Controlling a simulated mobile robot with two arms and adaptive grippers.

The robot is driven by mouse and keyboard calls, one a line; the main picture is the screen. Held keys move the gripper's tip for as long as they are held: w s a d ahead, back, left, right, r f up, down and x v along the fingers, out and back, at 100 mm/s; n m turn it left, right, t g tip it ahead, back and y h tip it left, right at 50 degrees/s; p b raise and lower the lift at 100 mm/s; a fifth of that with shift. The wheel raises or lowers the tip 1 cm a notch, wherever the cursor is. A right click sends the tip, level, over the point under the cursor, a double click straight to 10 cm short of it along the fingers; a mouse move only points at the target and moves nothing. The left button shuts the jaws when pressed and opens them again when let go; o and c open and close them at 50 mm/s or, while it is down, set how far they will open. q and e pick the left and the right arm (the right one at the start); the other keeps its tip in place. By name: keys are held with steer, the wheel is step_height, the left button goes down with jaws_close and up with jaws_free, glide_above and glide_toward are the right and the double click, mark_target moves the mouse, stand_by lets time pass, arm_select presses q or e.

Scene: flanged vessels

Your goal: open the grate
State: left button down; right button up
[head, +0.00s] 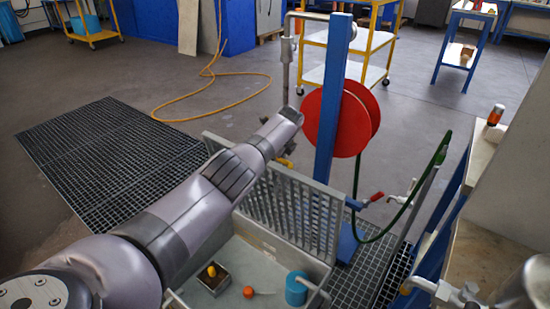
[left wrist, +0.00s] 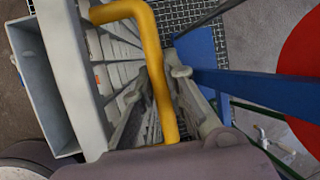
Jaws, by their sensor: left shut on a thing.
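The grate (head: 290,212) is a pale grey slatted panel. It stands raised, close to upright, over the open grey basin (head: 238,255). Its yellow handle (head: 286,163) shows at its upper edge, and in the left wrist view the handle (left wrist: 152,55) is a bent yellow bar close to the camera. My left gripper (head: 282,152) is shut on this handle; its fingers are mostly hidden behind my arm in the head view. The slats also run away below the handle in the left wrist view. My right gripper is not in view.
A blue post (head: 331,100) with a red reel (head: 341,118) stands just right of the grate. In the basin are a blue cylinder (head: 296,288), an orange ball (head: 248,292) and a small box (head: 213,279). Floor grating (head: 105,150) lies left; an orange hose (head: 215,105) lies behind.

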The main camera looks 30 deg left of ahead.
arm_select(q)
steer(key=c, duration=2.1)
jaws_free()
steer(key=o, duration=0.5)
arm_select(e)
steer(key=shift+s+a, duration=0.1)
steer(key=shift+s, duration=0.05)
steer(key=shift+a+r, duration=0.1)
arm_select(q)
steer(key=v, duration=1.2)
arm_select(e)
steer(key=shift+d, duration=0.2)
